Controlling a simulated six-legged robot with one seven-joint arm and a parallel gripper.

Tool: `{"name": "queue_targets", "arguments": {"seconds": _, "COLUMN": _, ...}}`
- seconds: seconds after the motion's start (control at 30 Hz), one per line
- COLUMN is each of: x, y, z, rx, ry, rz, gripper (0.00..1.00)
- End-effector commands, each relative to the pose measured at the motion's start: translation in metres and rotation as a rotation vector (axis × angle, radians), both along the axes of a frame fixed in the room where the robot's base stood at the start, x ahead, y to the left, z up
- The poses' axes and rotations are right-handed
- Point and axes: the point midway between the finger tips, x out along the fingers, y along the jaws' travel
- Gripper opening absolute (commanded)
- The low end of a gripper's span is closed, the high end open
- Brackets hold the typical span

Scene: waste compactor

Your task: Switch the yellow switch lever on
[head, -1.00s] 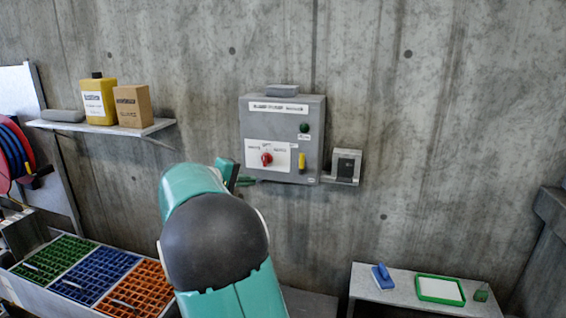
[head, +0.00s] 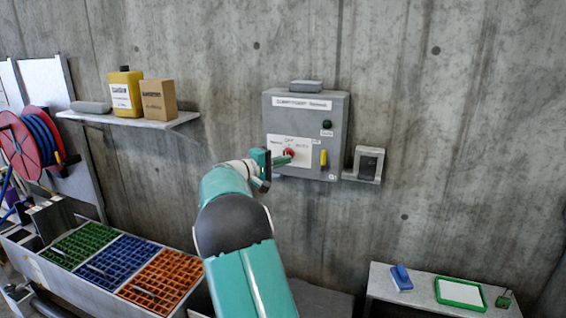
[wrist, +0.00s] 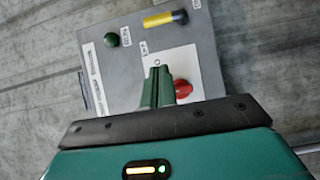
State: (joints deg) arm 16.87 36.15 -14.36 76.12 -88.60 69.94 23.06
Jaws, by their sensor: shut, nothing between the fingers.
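The yellow switch lever (head: 323,157) is on the lower right of the grey control box's front. It also shows in the wrist view (wrist: 160,19), with a dark end pointing to the box's bottom side. My gripper (head: 288,161) is in front of the box, left of the lever and by the red knob (head: 289,153). In the wrist view, my gripper's green fingers (wrist: 158,78) are together and empty, beside the red knob (wrist: 183,89) and apart from the lever. Whether the fingers touch the knob is unclear.
The grey control box (head: 338,115) is on a concrete wall and carries a green button (head: 327,125). A small grey device (head: 369,163) is right of it. A shelf (head: 185,119) with a yellow bottle (head: 126,92) and cardboard box (head: 158,99) is left.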

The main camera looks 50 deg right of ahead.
Motion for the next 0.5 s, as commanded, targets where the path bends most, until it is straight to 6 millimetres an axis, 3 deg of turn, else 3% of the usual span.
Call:
{"name": "queue_targets", "arguments": {"seconds": 0.3, "x": -0.013, "y": -0.065, "z": -0.001, "rx": 0.000, "ry": -0.002, "rz": -0.004, "gripper": 0.00}}
{"name": "queue_targets", "arguments": {"seconds": 0.5, "x": -0.037, "y": -0.082, "z": -0.001, "rx": 0.001, "ry": 0.000, "rz": -0.003, "gripper": 0.00}}
